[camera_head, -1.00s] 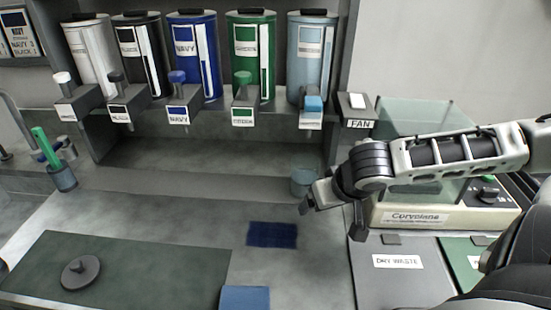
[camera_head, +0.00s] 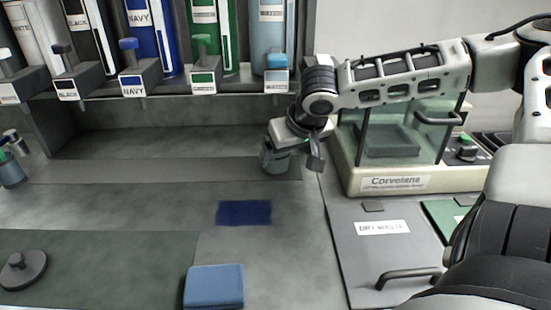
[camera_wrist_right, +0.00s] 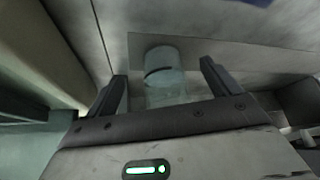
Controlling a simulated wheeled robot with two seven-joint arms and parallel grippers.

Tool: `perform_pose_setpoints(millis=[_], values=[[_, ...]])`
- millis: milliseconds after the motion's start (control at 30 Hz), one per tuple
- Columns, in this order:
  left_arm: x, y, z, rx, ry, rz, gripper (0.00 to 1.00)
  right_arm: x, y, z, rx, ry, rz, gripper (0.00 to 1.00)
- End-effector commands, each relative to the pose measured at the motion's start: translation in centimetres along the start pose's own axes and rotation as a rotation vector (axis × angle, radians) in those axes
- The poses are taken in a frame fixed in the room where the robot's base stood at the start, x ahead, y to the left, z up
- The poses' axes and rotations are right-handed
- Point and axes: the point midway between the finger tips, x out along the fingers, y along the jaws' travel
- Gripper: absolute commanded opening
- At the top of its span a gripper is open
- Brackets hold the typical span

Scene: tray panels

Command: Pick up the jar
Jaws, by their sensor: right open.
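The jar (camera_head: 276,160) is a small translucent grey-blue cup-like vessel standing upright on the ledge below the dispensers. My right gripper (camera_head: 300,155) is at the jar, partly covering its top and right side in the head view. In the right wrist view the jar (camera_wrist_right: 163,72) shows between the two spread fingers of my right gripper (camera_wrist_right: 166,85), with clear space on both sides. The right gripper is open and holds nothing. My left gripper is not in view.
Several dispensers, including the navy one (camera_head: 152,38), hang above the ledge. A glass-walled machine (camera_head: 395,183) stands to the right. A navy cloth patch (camera_head: 244,213) and a blue folded pad (camera_head: 214,286) lie in front. A dark green mat (camera_head: 100,265) is at the front left.

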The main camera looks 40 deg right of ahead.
Motion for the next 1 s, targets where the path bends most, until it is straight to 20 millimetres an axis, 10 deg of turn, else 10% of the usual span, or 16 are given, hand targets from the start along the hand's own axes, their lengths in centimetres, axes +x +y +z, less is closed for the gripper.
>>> perform_pose_setpoints(millis=[367, 767, 1000], values=[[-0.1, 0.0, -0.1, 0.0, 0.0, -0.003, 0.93, 2.4, 0.1, -4.2, -0.001, -0.001, 0.005, 0.89], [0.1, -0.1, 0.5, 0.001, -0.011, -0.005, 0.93, 3.6, 0.0, -4.3, 0.001, 0.002, -0.001, 0.89], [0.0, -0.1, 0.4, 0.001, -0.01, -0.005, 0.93, 3.6, 0.0, -4.2, 0.001, 0.002, 0.0, 0.26]])
